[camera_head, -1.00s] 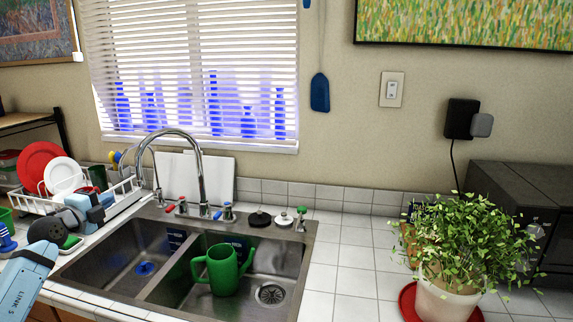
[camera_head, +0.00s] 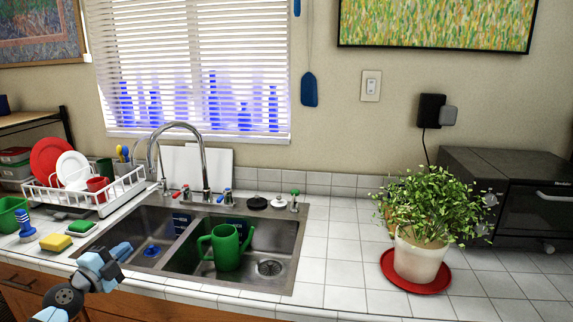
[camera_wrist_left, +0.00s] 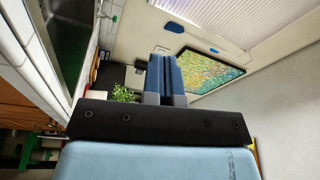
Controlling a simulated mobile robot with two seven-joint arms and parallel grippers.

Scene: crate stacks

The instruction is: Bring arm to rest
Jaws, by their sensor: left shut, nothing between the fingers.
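My left gripper (camera_head: 121,252) is in the lower left of the head view, in front of the left sink basin's near edge. Its fingers are pressed together and empty; they also show shut in the left wrist view (camera_wrist_left: 165,77), pointing toward the room with nothing between them. My left arm comes in from the bottom left. My right gripper is in neither view.
A potted plant (camera_head: 420,262) on a red saucer stands right. Counter between is clear.

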